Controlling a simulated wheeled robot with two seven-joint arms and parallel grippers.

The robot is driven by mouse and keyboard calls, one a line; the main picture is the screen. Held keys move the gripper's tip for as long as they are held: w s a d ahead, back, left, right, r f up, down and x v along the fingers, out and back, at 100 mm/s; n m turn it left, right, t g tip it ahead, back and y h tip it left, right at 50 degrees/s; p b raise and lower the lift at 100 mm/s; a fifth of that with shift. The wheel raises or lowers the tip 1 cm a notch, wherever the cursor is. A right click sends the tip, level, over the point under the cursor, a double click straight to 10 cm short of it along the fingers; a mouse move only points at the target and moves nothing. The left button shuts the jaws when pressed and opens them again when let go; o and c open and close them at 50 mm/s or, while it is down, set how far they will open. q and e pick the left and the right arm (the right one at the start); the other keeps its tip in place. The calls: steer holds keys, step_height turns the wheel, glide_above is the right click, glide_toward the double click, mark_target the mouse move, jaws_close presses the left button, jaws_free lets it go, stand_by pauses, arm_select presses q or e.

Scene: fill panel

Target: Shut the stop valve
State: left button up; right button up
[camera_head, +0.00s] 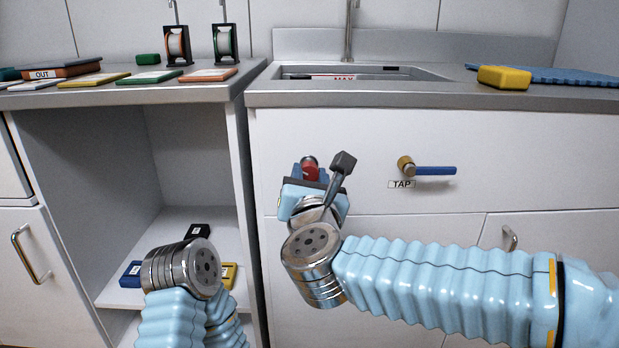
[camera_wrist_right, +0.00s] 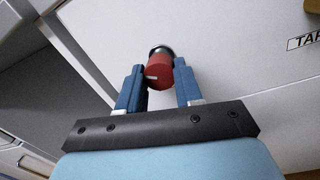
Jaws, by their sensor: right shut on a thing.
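The stop valve's red knob (camera_head: 310,168) is on the white cabinet front, left of the tap. In the right wrist view the red knob (camera_wrist_right: 158,75) has a pale mark on its face and a dark metal collar behind it. My right gripper (camera_wrist_right: 158,80) has its two blue fingers on either side of the knob, shut on it. In the head view my right gripper (camera_head: 309,178) is partly hidden by its own wrist. My left arm comes in at the lower left, and its gripper fingers are not visible.
A brass tap with a blue lever (camera_head: 434,170) sits to the right above a TAP label (camera_head: 401,184). The sink (camera_head: 360,73) and a yellow sponge (camera_head: 504,77) are above on the counter. An open shelf (camera_head: 165,228) holding small boxes is at left.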

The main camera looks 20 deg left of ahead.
steer(key=m, duration=0.6)
steer(key=shift+a+f+m, duration=0.1)
steer(key=shift+m, duration=0.2)
steer(key=m, duration=0.4)
steer(key=shift+t+h, duration=0.3)
steer(key=shift+h, duration=0.1)
steer(key=shift+m, duration=1)
steer(key=o, duration=1)
steer(key=shift+o, duration=0.2)
steer(key=v, duration=1.4)
